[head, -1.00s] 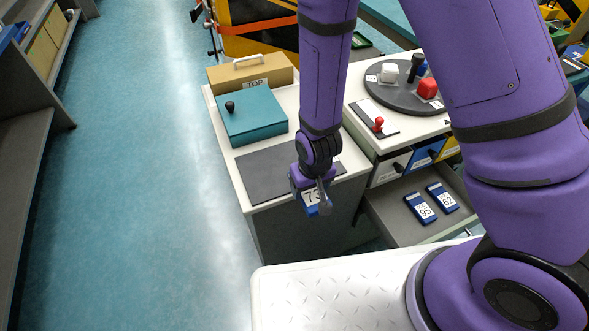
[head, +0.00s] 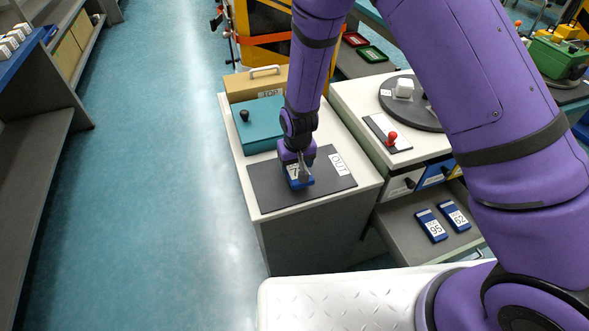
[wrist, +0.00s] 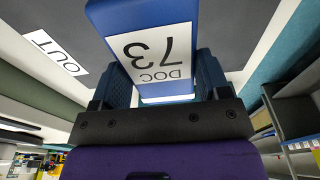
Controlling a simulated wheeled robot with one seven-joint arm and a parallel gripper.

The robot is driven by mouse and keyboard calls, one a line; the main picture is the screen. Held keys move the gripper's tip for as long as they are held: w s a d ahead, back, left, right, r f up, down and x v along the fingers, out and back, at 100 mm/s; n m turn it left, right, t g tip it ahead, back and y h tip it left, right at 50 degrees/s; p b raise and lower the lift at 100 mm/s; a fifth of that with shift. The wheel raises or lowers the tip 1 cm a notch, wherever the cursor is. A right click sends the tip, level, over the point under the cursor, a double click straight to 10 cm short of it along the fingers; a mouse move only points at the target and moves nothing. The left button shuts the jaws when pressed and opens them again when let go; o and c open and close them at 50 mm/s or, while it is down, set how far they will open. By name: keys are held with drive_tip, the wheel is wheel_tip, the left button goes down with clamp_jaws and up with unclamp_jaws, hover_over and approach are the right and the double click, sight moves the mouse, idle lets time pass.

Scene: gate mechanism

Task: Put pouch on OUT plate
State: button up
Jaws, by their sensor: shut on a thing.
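The pouch is a blue piece with a white label reading "DOC 73" in the wrist view (wrist: 152,60). In the head view the pouch (head: 297,180) is partly hidden by my gripper (head: 300,170). My gripper is shut on the pouch, one finger on each side, as the wrist view (wrist: 155,85) shows. The OUT plate (head: 273,190) is a dark grey flat plate with a white "OUT" label, on a white-topped cabinet. The pouch is over the middle of the plate, at or close to its surface; I cannot tell whether it touches.
A teal box (head: 262,125) with a black knob stands behind the plate, with a tan box (head: 240,86) behind it. An open drawer (head: 400,235) to the right holds two blue pouches, 95 (head: 432,226) and 62 (head: 456,217). The floor at left is clear.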

sight(294, 170)
drive_tip(key=shift+w+a, duration=0.1)
drive_tip(key=shift+w, duration=0.25)
drive_tip(key=shift+f, duration=1.75)
drive_tip(key=shift+f, duration=0.15)
drive_tip(key=o, duration=1)
drive_tip(key=shift+c, duration=0.2)
drive_tip(key=r, duration=0.4)
drive_tip(key=s+r, duration=0.1)
drive_tip(key=r, duration=0.7)
drive_tip(key=shift+s, duration=0.15)
drive_tip(key=shift+r, duration=0.1)
drive_tip(key=shift+d, duration=0.2)
